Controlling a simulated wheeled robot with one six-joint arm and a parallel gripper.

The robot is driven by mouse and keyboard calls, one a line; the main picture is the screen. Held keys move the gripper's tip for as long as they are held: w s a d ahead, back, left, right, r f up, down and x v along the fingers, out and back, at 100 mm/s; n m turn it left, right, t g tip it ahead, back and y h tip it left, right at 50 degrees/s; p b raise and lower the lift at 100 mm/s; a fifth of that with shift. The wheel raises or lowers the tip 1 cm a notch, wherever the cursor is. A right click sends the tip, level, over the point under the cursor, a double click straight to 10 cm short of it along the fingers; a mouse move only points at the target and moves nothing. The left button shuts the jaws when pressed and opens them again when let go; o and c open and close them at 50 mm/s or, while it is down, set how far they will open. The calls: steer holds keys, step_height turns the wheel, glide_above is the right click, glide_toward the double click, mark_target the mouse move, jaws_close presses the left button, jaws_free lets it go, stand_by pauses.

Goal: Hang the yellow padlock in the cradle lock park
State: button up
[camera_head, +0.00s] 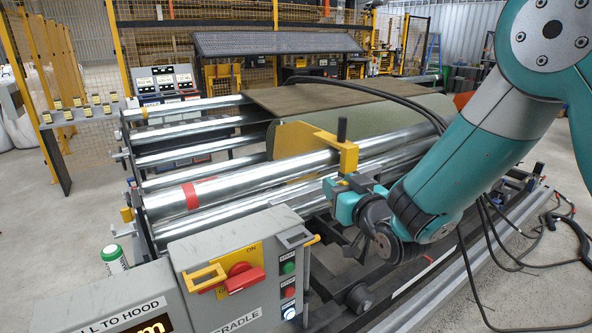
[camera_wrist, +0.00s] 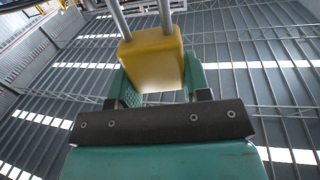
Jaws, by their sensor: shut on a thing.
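The yellow padlock (camera_wrist: 152,60) is in the wrist view, its metal shackle (camera_wrist: 143,18) toward the top of the picture. My gripper (camera_wrist: 157,88) is shut on its body, one teal finger on each side. In the head view, my gripper (camera_head: 343,200) is in front of the rollers, and I cannot make out the padlock there. The grey control box (camera_head: 228,262) labelled CRADLE stands to its lower left. It carries a red rotary switch (camera_head: 242,277), a yellow hasp (camera_head: 203,279) and a grey bracket with a yellow rod (camera_head: 313,240). I cannot tell which part is the lock park.
A yellow roller bracket with a black handle (camera_head: 346,153) is close behind my gripper. Steel rollers (camera_head: 235,190) fill the middle. Cables (camera_head: 500,255) hang at the right. A green-and-white can (camera_head: 114,260) stands left of the box. Open floor lies at the left.

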steer(key=s+a+r+y, duration=0.1)
steer(key=a, duration=0.2)
steer(key=s+a+r+n+g+y, duration=0.1)
steer(key=a+r, duration=0.1)
steer(key=a, duration=0.1)
steer(key=s+a+r+n+y, duration=0.1)
steer(key=s+a+r, duration=0.1)
steer(key=a, duration=0.1)
steer(key=shift+s+r+g, duration=0.1)
steer(key=shift+r+g, duration=0.05)
steer(key=shift+g, duration=0.15)
steer(key=shift+d+b, duration=0.1)
steer(key=shift+b, duration=0.25)
step_height(320, 180, down, 6)
steer(key=b, duration=0.6)
steer(key=shift+s+r, duration=0.1)
steer(key=shift+r, duration=0.05)
steer(key=shift+b, duration=1)
stand_by(0.6)
steer(key=shift+f+b, duration=2.55)
steer(key=shift+b, duration=0.05)
steer(key=o, duration=1.3)
